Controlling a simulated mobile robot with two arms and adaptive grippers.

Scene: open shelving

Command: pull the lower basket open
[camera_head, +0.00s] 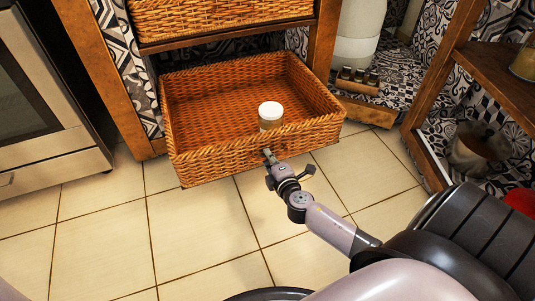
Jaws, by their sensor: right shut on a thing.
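The lower wicker basket (210,167) stands well out from the shelf frame, and its inside shows from above. A small jar with a white lid (271,111) stands inside it near the front wall. My right gripper (269,156) is at the middle of the basket's front wall, shut on the basket there. The fingertips are small and partly lost against the wicker. My left gripper does not show.
An upper wicker basket (220,18) sits above in the wooden frame (90,70). An oven (40,100) is at the left. At the right are a small rack with dark-topped bottles (358,80), a large pale container (358,35) and wooden shelving (450,60). The tiled floor (200,230) in front is clear.

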